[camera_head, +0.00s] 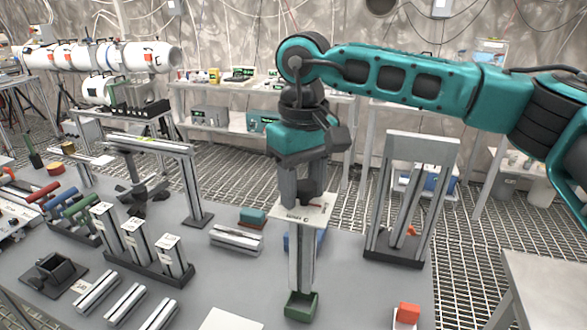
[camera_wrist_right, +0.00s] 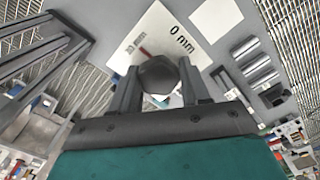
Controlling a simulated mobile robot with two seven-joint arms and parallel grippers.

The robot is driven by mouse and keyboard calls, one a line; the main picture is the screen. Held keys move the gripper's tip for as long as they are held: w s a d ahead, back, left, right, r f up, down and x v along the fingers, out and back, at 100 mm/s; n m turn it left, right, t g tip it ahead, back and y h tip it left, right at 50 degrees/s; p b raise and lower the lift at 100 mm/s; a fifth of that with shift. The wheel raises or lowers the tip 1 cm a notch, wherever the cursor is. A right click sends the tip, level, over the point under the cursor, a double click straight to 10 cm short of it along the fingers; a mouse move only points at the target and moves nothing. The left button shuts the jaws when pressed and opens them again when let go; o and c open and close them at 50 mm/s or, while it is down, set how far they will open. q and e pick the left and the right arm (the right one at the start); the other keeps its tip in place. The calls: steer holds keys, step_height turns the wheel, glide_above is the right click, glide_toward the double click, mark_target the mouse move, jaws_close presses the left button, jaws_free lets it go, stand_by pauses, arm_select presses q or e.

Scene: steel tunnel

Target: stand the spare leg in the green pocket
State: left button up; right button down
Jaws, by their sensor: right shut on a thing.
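My right gripper (camera_head: 305,190) is shut on the black knob atop the spare leg (camera_head: 302,255), a silver profile with a white top plate. The leg hangs upright below the gripper. Its lower end meets the green pocket (camera_head: 301,307) in the picture; I cannot tell whether it is inside or just above. The wrist view shows the fingers (camera_wrist_right: 158,90) on both sides of the dark knob, over the white plate (camera_wrist_right: 183,42) marked "0 mm". The pocket is hidden there. My left gripper is not in view.
A rack (camera_head: 150,268) of several upright legs stands left. A grey frame (camera_head: 395,252) with slanted bars stands right of the leg. Silver profiles (camera_head: 126,305) lie at the front left. A red block (camera_head: 407,312) sits at the front right. A blue item is partly hidden behind the leg.

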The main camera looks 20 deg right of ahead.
mark_target(302, 203)
steer(key=shift+w, duration=0.25)
steer(key=shift+s+f+b, duration=0.1)
steer(key=shift+f+b, duration=0.4)
steer(key=shift+f, duration=0.05)
step_height(302, 203, down, 3)
steer(key=shift+f+b, duration=0.1)
steer(key=shift+b, duration=1.05)
step_height(302, 203, down, 4)
steer(key=shift+r+b, duration=0.25)
steer(key=shift+b, duration=0.9)
steer(key=shift+f+b, duration=0.3)
steer(key=shift+f, duration=0.2)
steer(key=shift+c, duration=2.3)
jaws_free()
